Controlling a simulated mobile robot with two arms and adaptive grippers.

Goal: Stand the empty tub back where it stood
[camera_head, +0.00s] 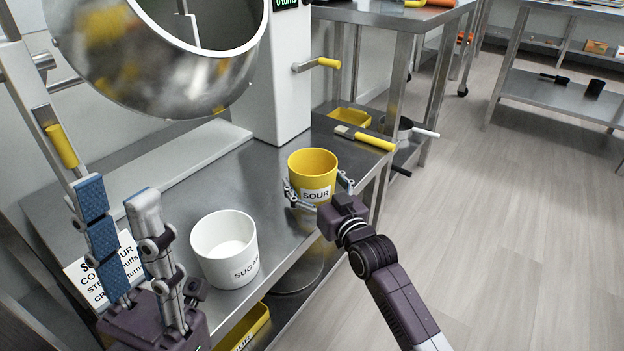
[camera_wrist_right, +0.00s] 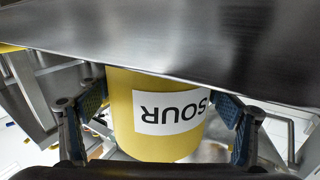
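The yellow tub labelled SOUR (camera_head: 313,164) is upright near the right edge of the steel table; I see no contents in it. My right gripper (camera_head: 319,194) has its fingers on opposite sides of the tub, apparently pressed against it. In the right wrist view the tub (camera_wrist_right: 158,112) appears upside down between the two finger pads (camera_wrist_right: 163,106). I cannot tell whether its base touches the table. My left gripper (camera_head: 118,215) is open and empty at the lower left, its fingers pointing up.
A white tub labelled SUGAR (camera_head: 212,262) with white contents stands on the steel table (camera_head: 285,235) left of the yellow tub. A steel drum (camera_head: 140,65) hangs above. A sign (camera_head: 130,255) is partly hidden by my left gripper.

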